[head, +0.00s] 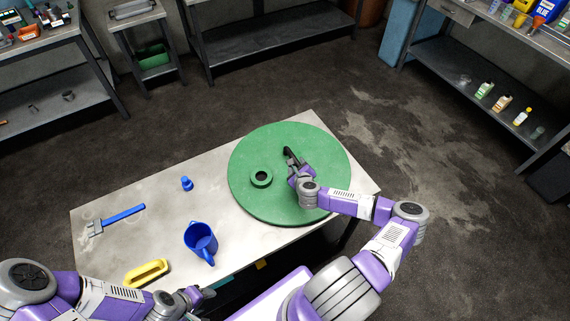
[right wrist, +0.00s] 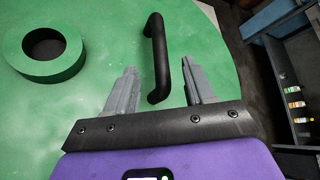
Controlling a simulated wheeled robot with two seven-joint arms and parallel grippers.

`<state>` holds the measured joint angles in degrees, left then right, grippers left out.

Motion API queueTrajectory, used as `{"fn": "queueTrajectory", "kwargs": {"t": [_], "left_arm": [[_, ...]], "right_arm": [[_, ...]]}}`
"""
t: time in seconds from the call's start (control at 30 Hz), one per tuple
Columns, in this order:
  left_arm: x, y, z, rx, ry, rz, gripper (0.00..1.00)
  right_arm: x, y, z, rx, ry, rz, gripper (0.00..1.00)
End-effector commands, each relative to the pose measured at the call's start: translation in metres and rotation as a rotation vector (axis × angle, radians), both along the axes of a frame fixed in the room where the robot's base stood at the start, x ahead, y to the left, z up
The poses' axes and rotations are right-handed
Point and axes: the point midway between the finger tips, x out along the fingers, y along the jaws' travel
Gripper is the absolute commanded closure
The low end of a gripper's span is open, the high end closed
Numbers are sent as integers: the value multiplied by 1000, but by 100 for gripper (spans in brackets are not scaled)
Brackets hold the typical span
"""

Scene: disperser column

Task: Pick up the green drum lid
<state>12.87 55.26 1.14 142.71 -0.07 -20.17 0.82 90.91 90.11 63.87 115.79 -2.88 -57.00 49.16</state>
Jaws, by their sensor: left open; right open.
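The green drum lid (head: 255,201) is a large flat disc lying on the right end of the metal table. It has a raised ring (head: 261,177) around a dark hole and a black handle (head: 289,155). In the right wrist view the lid (right wrist: 105,25) fills most of the picture, with the ring (right wrist: 72,66) at left and the handle (right wrist: 157,50) upright ahead. My right gripper (right wrist: 160,82) is open over the lid, and the handle's near end appears between its fingers, not gripped. My left gripper (head: 200,293) is open at the table's front edge, away from the lid.
On the table (head: 150,230) are a blue jug (head: 200,240), a small blue bottle (head: 187,184), a blue-handled scraper or brush (head: 122,216) and a yellow piece (head: 147,273). Shelves with bottles (head: 502,103) stand at the right; benches line the back. The floor right of the table is clear.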

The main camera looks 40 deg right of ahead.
Motion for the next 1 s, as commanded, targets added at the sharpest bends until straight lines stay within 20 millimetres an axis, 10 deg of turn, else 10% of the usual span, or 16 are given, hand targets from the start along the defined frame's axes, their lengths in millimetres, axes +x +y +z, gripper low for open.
{"fn": "queueTrajectory", "kwargs": {"t": [0.83, 1.0], "left_arm": [[0, 0, -3, 0, 0, 0, 50], [0, 0, -3, 0, 0, 0, 50]], "right_arm": [[51, -23, -31, -1, 1, 3, 46], [51, -23, -31, -1, 1, 3, 70]]}}
